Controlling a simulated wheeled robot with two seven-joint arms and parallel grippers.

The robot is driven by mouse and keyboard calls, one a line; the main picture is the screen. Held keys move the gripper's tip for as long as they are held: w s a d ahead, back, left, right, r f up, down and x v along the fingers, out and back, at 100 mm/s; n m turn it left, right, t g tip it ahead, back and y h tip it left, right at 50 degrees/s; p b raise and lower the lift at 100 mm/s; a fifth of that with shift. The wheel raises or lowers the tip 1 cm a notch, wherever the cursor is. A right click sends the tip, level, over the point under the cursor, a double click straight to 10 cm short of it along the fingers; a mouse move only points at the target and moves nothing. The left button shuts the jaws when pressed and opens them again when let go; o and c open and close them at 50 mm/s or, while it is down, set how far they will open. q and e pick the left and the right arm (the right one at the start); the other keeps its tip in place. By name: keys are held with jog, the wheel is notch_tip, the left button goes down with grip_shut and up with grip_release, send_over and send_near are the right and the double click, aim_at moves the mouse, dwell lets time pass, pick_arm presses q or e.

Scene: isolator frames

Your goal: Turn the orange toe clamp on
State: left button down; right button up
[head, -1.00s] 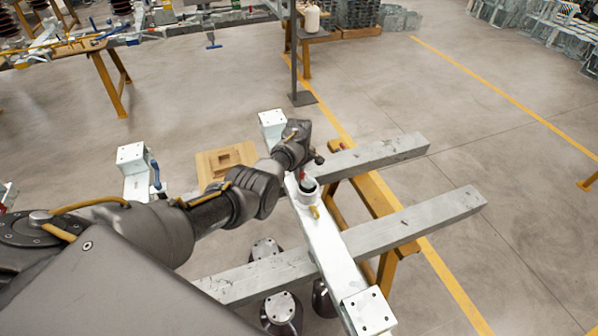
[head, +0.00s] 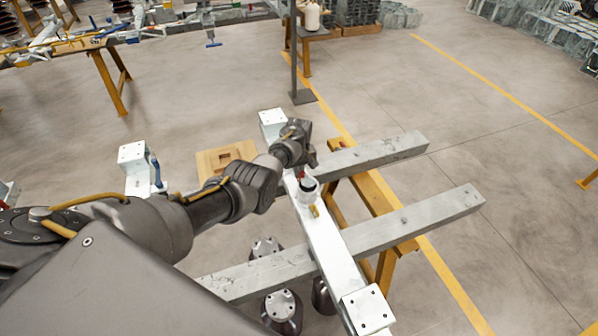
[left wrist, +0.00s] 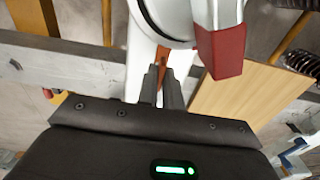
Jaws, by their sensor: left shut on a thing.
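The orange toe clamp (left wrist: 164,60) shows in the left wrist view as a small orange piece on the white beam, between and just beyond my fingertips. Most of it is hidden by the fingers. My left gripper (head: 308,165) is at the white beam (head: 330,250), beside a round white fitting with a dark top (head: 307,187). In the left wrist view its two dark fingers (left wrist: 161,88) are close together, shut on the orange piece. A red block (left wrist: 221,52) hangs close to the right of the fingers. My right gripper is not in view.
Two grey bars (head: 430,222) cross under the white beam on a yellow trestle (head: 385,205). A small yellow piece (head: 314,210) sits on the beam past the fitting. Dark insulators (head: 281,306) stand below. Open floor lies right.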

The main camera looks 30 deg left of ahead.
pick_arm(q)
jog(key=shift+f, duration=0.1)
jog(key=c, duration=1.6)
grip_release()
jog(key=shift+o, duration=0.2)
notch_tip(320, 180, up, 11)
jog(key=shift+p, duration=0.35)
jog(key=shift+f, duration=0.1)
